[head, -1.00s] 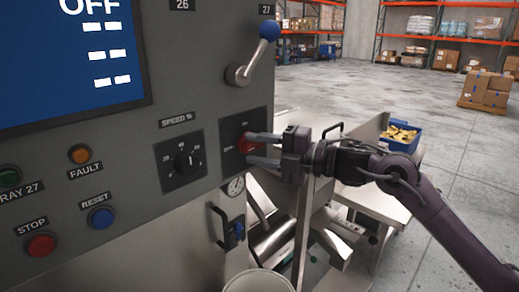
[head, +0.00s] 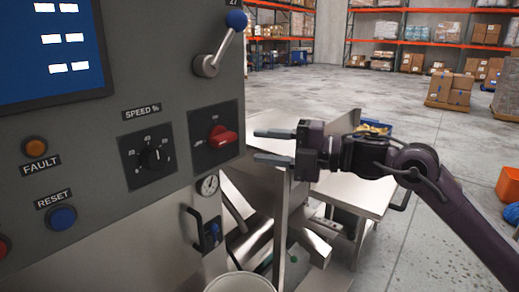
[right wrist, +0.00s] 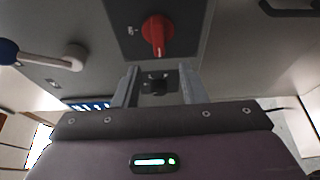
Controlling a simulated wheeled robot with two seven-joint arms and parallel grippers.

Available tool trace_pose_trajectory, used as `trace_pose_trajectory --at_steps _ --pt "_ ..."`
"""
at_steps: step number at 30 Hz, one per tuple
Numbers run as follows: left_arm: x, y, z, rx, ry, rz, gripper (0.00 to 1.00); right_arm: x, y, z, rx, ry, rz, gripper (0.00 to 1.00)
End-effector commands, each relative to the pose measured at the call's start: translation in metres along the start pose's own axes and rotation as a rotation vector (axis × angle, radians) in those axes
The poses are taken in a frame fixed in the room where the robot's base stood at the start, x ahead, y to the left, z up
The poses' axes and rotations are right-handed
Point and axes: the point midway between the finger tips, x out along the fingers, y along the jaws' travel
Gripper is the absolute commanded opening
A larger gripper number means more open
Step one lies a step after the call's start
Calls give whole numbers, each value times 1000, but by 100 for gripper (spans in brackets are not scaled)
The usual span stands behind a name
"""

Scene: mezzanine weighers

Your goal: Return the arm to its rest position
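My right gripper (head: 272,146) is open and empty, a little to the right of the red rotary switch (head: 222,136) on the grey control panel. A gap shows between its fingertips and the switch. In the right wrist view the two fingers of my right gripper (right wrist: 158,72) stand apart, with the red switch (right wrist: 158,32) beyond them and nothing between them. My right arm (head: 430,180) reaches in from the lower right. My left gripper does not show in either view.
The panel also carries a speed dial (head: 153,157), a blue-knobbed lever (head: 222,42) and a blue reset button (head: 62,218). Below are a latch handle (head: 207,232) and a white bucket (head: 240,283). A metal table (head: 350,190) stands behind my arm. Open floor lies beyond.

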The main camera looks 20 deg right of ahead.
Motion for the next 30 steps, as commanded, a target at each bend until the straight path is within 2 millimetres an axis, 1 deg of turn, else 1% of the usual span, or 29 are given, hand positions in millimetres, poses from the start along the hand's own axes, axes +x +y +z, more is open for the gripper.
trace_pose_trajectory --at_steps 10,12,14,17,18,20,21,22,23,24,26,27,29,30 --pt "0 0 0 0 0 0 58 1 -1 1 5 -2 1 38" --pt "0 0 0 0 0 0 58 2 -7 9 31 -16 9 38" --pt "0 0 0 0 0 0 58 4 -20 23 81 -42 21 38" --pt "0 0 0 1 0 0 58 7 -56 58 210 -116 52 38" --pt "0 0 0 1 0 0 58 7 -76 74 272 -154 64 38" --pt "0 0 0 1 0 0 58 6 -111 96 365 -216 78 38" --pt "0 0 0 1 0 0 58 5 -135 110 426 -260 85 38" --pt "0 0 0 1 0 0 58 4 -154 118 471 -290 87 38" --pt "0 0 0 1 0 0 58 2 -174 125 515 -321 89 38" --pt "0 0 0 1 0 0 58 -1 -200 134 570 -362 90 38" --pt "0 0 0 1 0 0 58 -6 -240 144 648 -424 87 38" --pt "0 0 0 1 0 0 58 -10 -267 148 699 -463 84 38" --pt "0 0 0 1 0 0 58 -18 -307 151 773 -523 75 38" --pt "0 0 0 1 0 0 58 -23 -335 152 820 -563 69 38"
